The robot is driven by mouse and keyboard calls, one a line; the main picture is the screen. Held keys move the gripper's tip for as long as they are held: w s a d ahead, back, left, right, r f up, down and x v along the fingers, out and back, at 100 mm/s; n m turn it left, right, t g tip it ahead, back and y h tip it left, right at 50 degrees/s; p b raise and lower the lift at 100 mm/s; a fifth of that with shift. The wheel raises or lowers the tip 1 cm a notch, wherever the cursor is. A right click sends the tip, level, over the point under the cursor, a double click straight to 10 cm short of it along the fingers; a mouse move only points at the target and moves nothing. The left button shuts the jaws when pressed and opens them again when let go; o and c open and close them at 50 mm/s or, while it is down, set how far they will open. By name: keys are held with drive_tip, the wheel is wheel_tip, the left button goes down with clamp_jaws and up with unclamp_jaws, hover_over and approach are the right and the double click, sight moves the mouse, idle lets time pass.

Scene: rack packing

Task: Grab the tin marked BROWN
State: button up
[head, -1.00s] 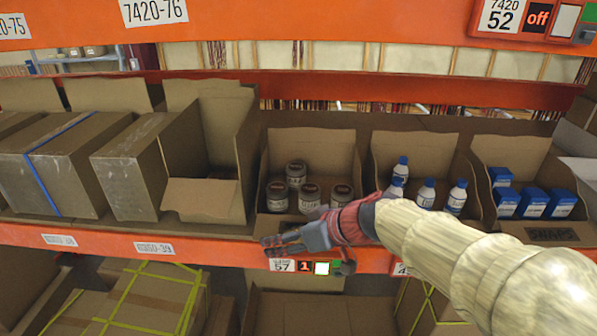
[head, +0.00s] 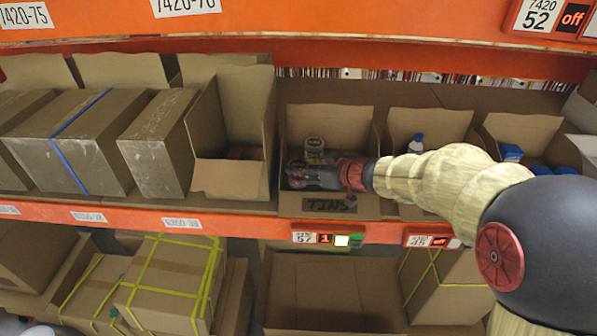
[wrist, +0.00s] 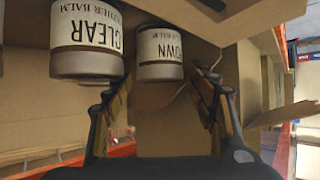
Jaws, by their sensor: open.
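The tin marked BROWN (wrist: 160,52) shows in the wrist view at the top centre, pale label upside down, with only "OWN" readable. A tin marked CLEAR (wrist: 87,38) stands to its left. My gripper (wrist: 160,82) is open, with its fingers to either side below the BROWN tin and nothing between them. In the head view my gripper (head: 297,176) is inside the carton lettered TINS (head: 343,207). One tin (head: 314,148) shows behind it; its marking is too small to read, and the arm hides the others.
The carton's side walls stand close around my gripper. To the left is an open carton (head: 228,178). The orange shelf edge (head: 240,226) runs below.

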drive_tip(key=shift+x, duration=0.95)
drive_tip(key=shift+s, duration=0.1)
drive_tip(key=c, duration=1)
